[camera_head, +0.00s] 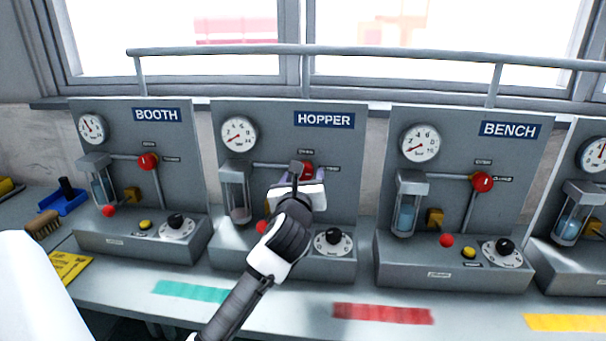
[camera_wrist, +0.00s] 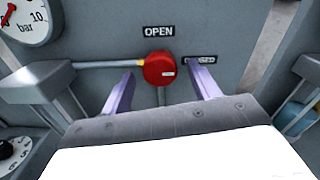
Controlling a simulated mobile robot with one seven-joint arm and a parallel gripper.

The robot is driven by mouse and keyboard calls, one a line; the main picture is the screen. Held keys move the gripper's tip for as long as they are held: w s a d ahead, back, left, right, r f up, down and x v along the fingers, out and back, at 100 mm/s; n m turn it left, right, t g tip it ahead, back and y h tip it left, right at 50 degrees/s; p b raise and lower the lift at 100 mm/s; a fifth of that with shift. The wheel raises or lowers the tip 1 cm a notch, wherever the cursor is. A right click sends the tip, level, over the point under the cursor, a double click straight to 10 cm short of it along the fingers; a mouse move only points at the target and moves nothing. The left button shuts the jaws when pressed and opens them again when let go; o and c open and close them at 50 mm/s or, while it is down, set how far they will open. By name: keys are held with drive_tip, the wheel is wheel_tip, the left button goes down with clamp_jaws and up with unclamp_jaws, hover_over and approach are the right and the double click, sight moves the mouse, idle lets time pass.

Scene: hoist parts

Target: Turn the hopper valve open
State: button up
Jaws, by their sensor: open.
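The hopper valve is a round red knob (camera_head: 307,168) on the grey panel under the HOPPER sign (camera_head: 324,120). In the wrist view the knob (camera_wrist: 159,69) sits where a horizontal pipe meets a vertical one. A small white mark shows on its right half. An OPEN label (camera_wrist: 159,31) is above it and a partly covered CLOSED label (camera_wrist: 200,60) is to its right. My gripper (camera_wrist: 162,78) is open, its two fingers on the left and right of the knob. I cannot tell whether they touch it. In the head view my gripper (camera_head: 298,180) partly covers the knob.
The BOOTH panel (camera_head: 122,130) stands left and the BENCH panel (camera_head: 463,150) right, each with a similar red knob. A dial gauge (camera_head: 239,134) and sight glass (camera_head: 237,190) are left of the hopper valve. A black-knobbed dial (camera_head: 334,240) is below. A rail (camera_head: 400,53) runs above.

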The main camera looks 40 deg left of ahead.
drive_tip(key=shift+w, duration=0.1)
drive_tip(key=c, duration=1)
drive_tip(key=shift+f+n+b, duration=0.1)
drive_tip(key=shift+n+b, duration=0.2)
drive_tip(key=shift+b, duration=0.1)
drive_tip(key=n+b, duration=0.2)
drive_tip(key=shift+f+n, duration=0.1)
drive_tip(key=shift+n, duration=0.3)
drive_tip(key=n+b, duration=0.3)
drive_tip(key=n, duration=0.2)
drive_tip(key=shift+n, duration=0.3)
drive_tip(key=n+b, duration=0.1)
drive_tip(key=n, duration=0.3)
drive_tip(key=shift+n, duration=0.3)
drive_tip(key=shift+r+n, duration=0.2)
drive_tip(key=shift+n, duration=1.9)
